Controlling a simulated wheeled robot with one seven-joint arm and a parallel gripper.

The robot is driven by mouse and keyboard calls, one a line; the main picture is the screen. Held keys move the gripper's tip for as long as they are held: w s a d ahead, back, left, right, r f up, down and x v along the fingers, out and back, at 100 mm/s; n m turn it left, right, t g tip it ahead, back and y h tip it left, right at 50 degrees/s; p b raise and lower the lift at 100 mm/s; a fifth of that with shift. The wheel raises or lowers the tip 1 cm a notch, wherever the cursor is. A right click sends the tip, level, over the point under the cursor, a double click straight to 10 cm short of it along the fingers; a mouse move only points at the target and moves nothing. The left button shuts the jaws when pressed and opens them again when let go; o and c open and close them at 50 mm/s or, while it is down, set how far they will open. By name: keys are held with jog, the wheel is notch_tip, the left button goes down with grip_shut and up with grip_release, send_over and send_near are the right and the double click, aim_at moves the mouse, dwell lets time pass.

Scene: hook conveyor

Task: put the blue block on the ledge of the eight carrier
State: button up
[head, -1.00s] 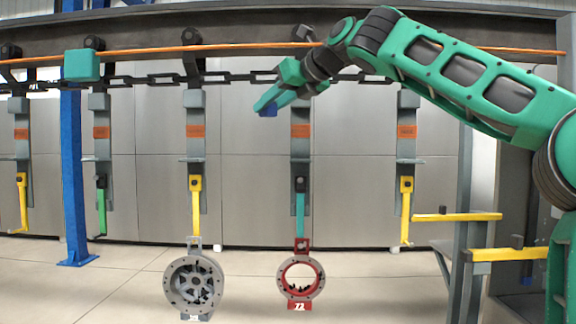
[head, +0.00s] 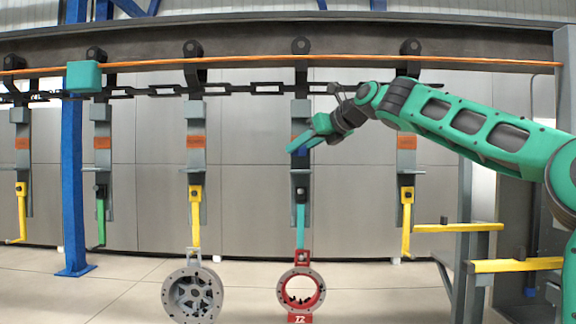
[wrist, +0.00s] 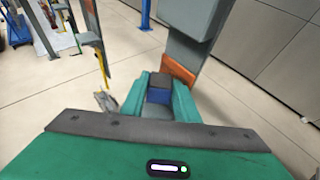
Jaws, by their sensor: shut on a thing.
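My gripper (head: 297,148) is shut on the blue block (head: 302,151), which shows between the green fingers in the wrist view (wrist: 158,96). Several grey carriers hang in a row from the chain, each with an orange label and a small grey ledge. The labels are too small to read, so I cannot tell which carrier is the eight. My gripper overlaps the label area of the carrier with the teal hook (head: 300,185), above its ledge. Whether the block touches this carrier is unclear. Another carrier (head: 195,120) hangs to the left, and one (head: 406,155) to the right.
A grey wheel-like part (head: 193,295) and a red ring (head: 301,290) hang from hooks. Yellow bars (head: 515,265) on a grey stand are at the right. A blue post (head: 73,160) stands at the left. The floor in front is clear.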

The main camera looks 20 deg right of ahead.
notch_tip(320, 180, down, 4)
jog(key=shift+d+f, duration=0.1)
jog(key=o, duration=1.1)
jog(key=shift+c, duration=0.2)
jog(key=shift+v, duration=1.2)
jog(key=v, duration=0.9)
jog(key=shift+s+d+r, duration=0.15)
jog(key=shift+s+r, duration=0.1)
jog(key=shift+s, duration=0.05)
